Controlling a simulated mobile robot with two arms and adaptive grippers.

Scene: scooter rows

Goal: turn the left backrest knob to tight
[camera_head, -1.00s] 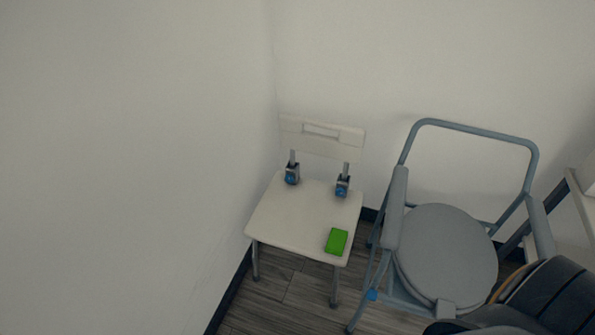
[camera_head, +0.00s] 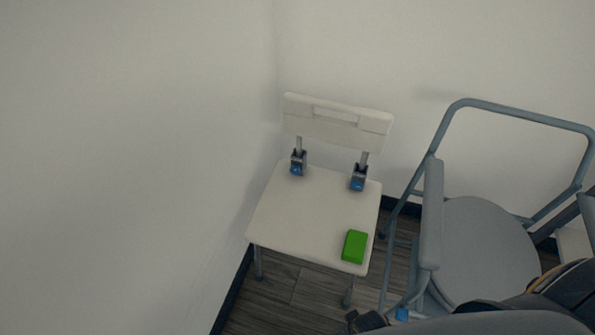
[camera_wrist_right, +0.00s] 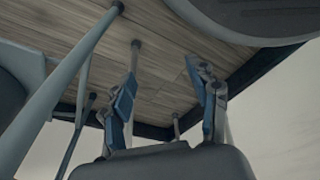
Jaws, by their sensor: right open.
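A white shower chair (camera_head: 305,212) stands in the corner, with its backrest (camera_head: 338,132) raised on two posts. At the foot of the picture-left post is a dark bracket with a blue knob (camera_head: 296,169). A matching blue knob (camera_head: 357,184) sits at the picture-right post. Both are too small to tell how tight they are. In the right wrist view my right gripper (camera_wrist_right: 165,78) is open and empty, its fingers apart with floor and chair legs behind. The knobs cannot be made out in that view. My left gripper is not in view.
A green block (camera_head: 354,247) lies on the seat's front right. A grey commode chair (camera_head: 480,245) with armrests and a tubular frame stands close on the right. Walls close in behind and left of the white chair. A narrow strip of wood floor (camera_head: 290,283) shows in front.

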